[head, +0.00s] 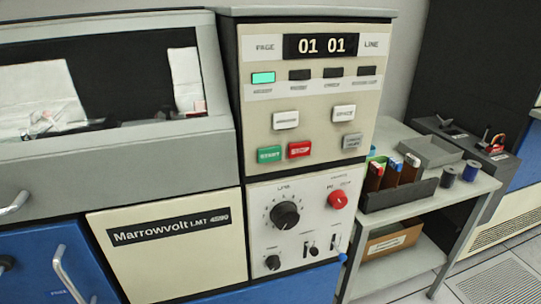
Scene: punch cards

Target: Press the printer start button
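The printer start button is a green rectangular button labelled START (270,154), low on the left of the cream control panel (310,110) in the head view. A red button labelled STOP (300,149) sits just to its right. Above them are two white buttons, one at left (286,120) and one at right (344,113). A grey button (352,142) is at the lower right. The display (321,46) reads 01 01, and a green lamp (263,78) is lit below it. Neither of my grippers is in view.
A lower panel has a large black knob (285,214) and a red knob (337,199). The windowed printer cabinet (110,160) stands at left. At right, a grey table (465,186) holds a dark rack (400,194) of coloured items and two dark spools.

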